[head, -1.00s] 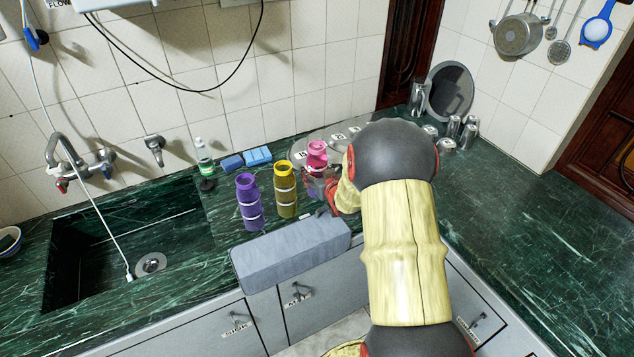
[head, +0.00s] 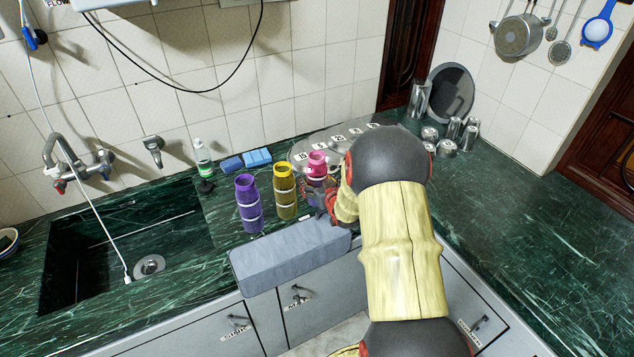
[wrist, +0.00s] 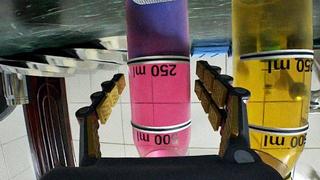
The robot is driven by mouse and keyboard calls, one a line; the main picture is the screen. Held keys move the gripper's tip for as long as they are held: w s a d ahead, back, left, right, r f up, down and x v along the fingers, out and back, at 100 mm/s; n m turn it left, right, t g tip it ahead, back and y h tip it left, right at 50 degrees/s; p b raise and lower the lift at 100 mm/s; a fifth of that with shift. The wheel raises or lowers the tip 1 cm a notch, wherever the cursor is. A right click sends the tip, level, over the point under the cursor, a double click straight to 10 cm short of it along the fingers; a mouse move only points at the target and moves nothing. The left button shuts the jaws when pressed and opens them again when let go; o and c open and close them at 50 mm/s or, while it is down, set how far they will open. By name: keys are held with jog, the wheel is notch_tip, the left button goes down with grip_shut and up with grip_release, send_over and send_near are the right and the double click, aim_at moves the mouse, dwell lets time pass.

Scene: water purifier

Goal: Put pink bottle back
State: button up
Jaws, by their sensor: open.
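The pink bottle (head: 317,163) stands upright on the green counter, to the right of the yellow bottle (head: 285,190) and the purple bottle (head: 248,203). My gripper (head: 323,197) is low around the pink bottle and hides much of its lower part in the head view. In the wrist view, which is upside down, the pink bottle (wrist: 160,103) is between the open fingers (wrist: 161,80), with a small gap on each side. A purple tint shows in its part nearest the counter. The yellow bottle (wrist: 270,90) is close outside the right-hand finger.
A grey block (head: 290,257) lies along the counter's front edge. A round tray with numbered labels (head: 303,156) is behind the bottles. Blue sponges (head: 257,156) and the sink (head: 125,250) are to the left.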

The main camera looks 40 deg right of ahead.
jog(key=shift+s+r, duration=0.1)
jog(key=shift+r, duration=0.15)
jog(key=p+v, duration=0.3)
jog(key=v, duration=0.8)
jog(key=s+a+r+n+g+y, duration=0.15)
jog(key=a+r+g, duration=0.25)
jog(key=a+r, duration=1.15)
jog(key=s+a+r+n+g+y, duration=0.1)
jog(key=s+a+r, duration=0.1)
jog(key=s+a, duration=0.6)
jog(key=s+a+r+n+g+y, duration=0.2)
jog(key=s+a+r, duration=0.1)
jog(key=s+a, duration=0.6)
jog(key=shift+s+a+r, duration=0.25)
jog(key=shift+s+a, duration=0.05)
jog(key=shift+s, duration=0.85)
